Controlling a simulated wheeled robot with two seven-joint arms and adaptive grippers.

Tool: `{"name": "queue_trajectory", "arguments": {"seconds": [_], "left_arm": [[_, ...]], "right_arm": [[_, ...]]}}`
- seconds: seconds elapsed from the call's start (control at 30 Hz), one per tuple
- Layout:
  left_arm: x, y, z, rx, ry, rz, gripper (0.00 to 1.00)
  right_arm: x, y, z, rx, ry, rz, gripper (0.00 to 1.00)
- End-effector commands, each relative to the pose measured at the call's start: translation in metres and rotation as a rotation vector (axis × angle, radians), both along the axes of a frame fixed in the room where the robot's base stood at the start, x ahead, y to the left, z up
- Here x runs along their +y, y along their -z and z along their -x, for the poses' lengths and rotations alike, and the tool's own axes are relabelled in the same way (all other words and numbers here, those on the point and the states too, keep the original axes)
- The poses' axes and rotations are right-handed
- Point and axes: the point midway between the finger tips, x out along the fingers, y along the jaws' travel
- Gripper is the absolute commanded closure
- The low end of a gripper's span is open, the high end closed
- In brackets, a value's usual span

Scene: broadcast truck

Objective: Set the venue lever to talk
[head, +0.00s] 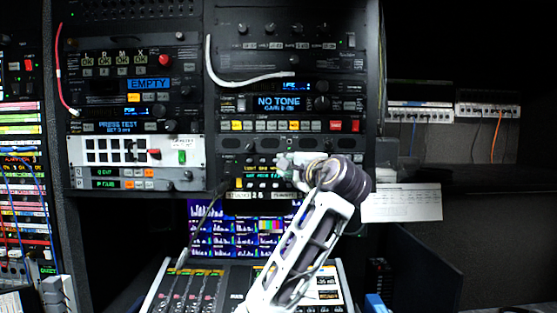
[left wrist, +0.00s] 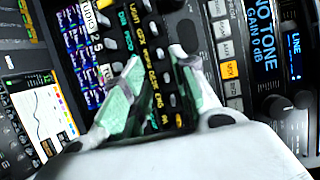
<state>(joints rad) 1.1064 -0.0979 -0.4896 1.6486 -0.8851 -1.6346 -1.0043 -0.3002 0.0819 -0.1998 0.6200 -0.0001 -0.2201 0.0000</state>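Nothing is held; contact with the panel cannot be told. My right gripper is out of view.
A NO TONE unit (head: 280,104) sits above the panel, with a row of buttons. A monitor (head: 235,225) and a fader desk (head: 190,287) are below. A white cable (head: 212,60) loops at the upper left of the right rack. A paper sheet (head: 400,203) hangs right.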

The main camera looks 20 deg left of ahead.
Motion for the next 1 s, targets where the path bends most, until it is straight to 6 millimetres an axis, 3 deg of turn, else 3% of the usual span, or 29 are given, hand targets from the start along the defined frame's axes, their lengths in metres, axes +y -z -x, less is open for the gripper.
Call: {"name": "queue_trajectory", "arguments": {"seconds": [0.5,1.0], "left_arm": [[0.040,-0.001,-0.050,0.001,-0.001,0.000,0.72],[0.047,0.000,-0.058,0.001,0.000,0.001,0.72]], "right_arm": [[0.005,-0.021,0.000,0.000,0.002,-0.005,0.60],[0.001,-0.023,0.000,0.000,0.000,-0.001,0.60]]}}
